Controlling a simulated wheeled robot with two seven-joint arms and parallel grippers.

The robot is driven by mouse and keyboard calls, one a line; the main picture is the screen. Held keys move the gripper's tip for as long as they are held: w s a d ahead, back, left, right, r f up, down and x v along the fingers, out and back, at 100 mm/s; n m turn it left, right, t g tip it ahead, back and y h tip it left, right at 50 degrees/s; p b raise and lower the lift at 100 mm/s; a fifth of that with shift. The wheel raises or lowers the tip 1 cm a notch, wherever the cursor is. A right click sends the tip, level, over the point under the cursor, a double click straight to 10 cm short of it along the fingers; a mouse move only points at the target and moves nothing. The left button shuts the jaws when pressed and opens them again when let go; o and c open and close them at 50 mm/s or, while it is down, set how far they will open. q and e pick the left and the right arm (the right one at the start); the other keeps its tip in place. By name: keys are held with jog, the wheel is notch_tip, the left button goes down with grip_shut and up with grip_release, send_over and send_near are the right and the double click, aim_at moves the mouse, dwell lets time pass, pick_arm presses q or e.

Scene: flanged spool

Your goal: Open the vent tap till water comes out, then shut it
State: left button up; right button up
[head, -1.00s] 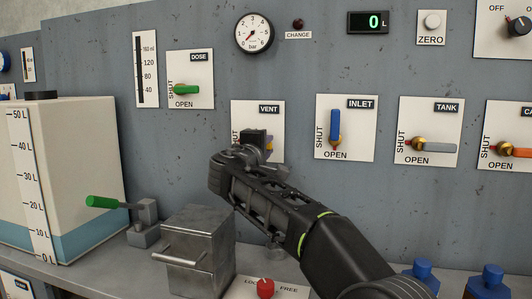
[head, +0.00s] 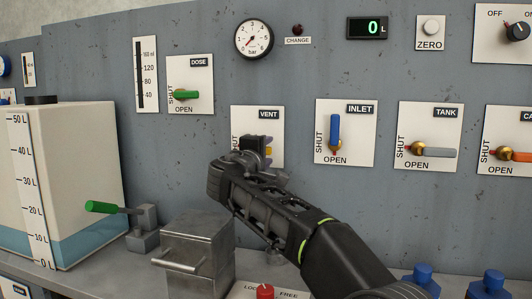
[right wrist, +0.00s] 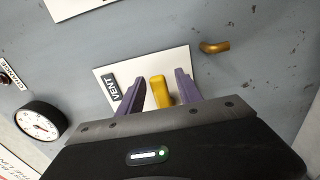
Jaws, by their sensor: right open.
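The vent tap's yellow handle (right wrist: 161,92) stands in front of the white VENT plate (head: 276,114) and is mostly hidden by my right gripper in the head view. My right gripper (right wrist: 160,82) is open, with one purple finger on each side of the handle. Gaps show between the handle and both fingers in the right wrist view. The tap's SHUT and OPEN marks are largely covered. A short brass stub (right wrist: 214,47) sticks out of the panel beside the plate. I see no water from it. My left gripper is not in view.
The INLET tap (head: 335,132) and TANK tap (head: 430,151) are to the right, the DOSE tap (head: 185,95) to the left. A metal box with a bar handle (head: 195,255) stands on the bench below. The litre readout (head: 371,26) shows 0.

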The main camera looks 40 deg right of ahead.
jog(key=v, duration=0.7)
jog(key=shift+a+b, duration=0.25)
jog(key=shift+b, duration=0.05)
jog(key=shift+s+r, duration=0.1)
jog(key=shift+r, duration=0.05)
